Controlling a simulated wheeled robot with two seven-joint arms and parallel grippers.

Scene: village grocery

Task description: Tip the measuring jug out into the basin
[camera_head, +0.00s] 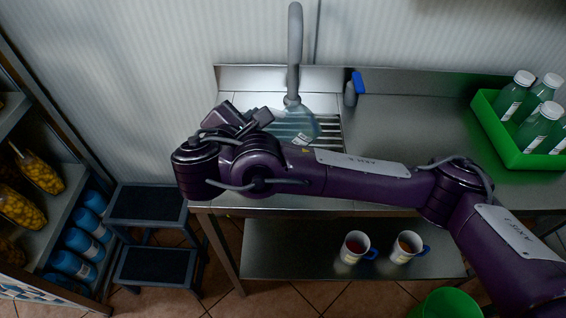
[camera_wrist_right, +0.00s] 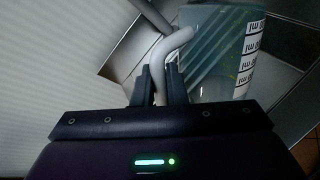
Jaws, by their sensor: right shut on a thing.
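The measuring jug (camera_wrist_right: 222,48) is clear and teal-tinted, with black-and-white ml markings. In the wrist view a pale curved handle (camera_wrist_right: 176,42) runs between the closed fingers of my right gripper (camera_wrist_right: 160,82). In the head view the jug (camera_head: 288,128) shows faintly over the basin (camera_head: 329,134), partly behind my right gripper (camera_head: 262,116) and arm. It looks tilted. I cannot tell how much it holds or whether anything is pouring. The basin is steel with ribbed lines, set in the counter below the tap. My left gripper is out of view.
A grey tap (camera_head: 295,45) rises behind the basin. A spray bottle (camera_head: 351,92) stands right of it. A green crate (camera_head: 499,133) of bottles sits on the right counter. Two mugs (camera_head: 354,247) stand on the lower shelf. A step stool (camera_head: 146,204) and stocked shelves are left.

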